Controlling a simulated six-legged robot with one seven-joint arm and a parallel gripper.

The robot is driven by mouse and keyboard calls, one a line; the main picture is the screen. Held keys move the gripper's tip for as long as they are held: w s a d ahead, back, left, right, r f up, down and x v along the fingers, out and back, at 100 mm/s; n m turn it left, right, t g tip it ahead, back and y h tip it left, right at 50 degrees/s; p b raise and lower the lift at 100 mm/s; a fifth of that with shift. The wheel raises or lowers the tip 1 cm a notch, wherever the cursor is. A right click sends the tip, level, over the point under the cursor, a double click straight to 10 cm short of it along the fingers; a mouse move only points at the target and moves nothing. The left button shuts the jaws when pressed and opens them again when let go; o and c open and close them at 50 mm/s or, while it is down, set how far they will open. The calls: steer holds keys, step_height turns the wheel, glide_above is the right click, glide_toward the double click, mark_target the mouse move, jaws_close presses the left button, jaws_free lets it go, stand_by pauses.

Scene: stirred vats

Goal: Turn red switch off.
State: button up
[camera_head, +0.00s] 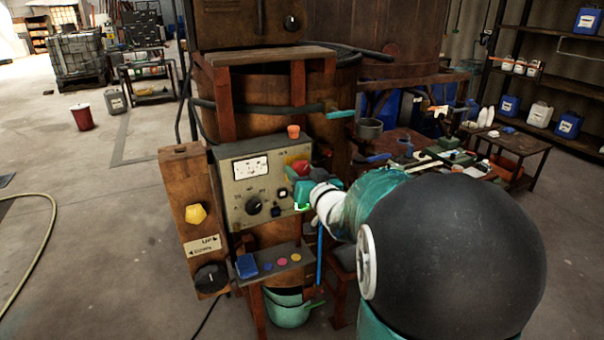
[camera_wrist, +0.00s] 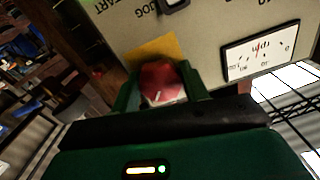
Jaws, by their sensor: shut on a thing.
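The red switch (camera_head: 301,167) is a round red knob at the upper right of the grey control panel (camera_head: 236,206). In the wrist view the red switch (camera_wrist: 161,77) has a small white mark and sits in front of a yellow plate (camera_wrist: 152,48). My gripper (camera_head: 304,183) reaches the panel from the right, and its teal body hides part of that side. In the wrist view the green fingers of my gripper (camera_wrist: 160,86) are on both sides of the red knob, shut on it. The panel's lettering appears upside down there.
A white dial meter (camera_head: 250,169) and a black knob (camera_head: 254,205) are on the panel. A wooden post with a yellow knob (camera_head: 195,214) stands left. A small shelf (camera_head: 283,256) with a blue block and coloured buttons is below. A cluttered table (camera_head: 400,142) stands behind my arm. Floor is open left.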

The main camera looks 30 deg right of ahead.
steer(key=n, duration=0.4)
steer(key=shift+d, duration=0.1)
steer(key=n, duration=0.4)
steer(key=shift+n, duration=0.4)
steer(key=n, duration=0.3)
steer(key=shift+d+r+n, duration=0.1)
steer(key=shift+n, duration=0.2)
steer(key=n, duration=0.4)
steer(key=o, duration=1)
steer(key=shift+s, duration=0.1)
steer(key=shift+c, duration=0.2)
steer(key=shift+o, duration=0.2)
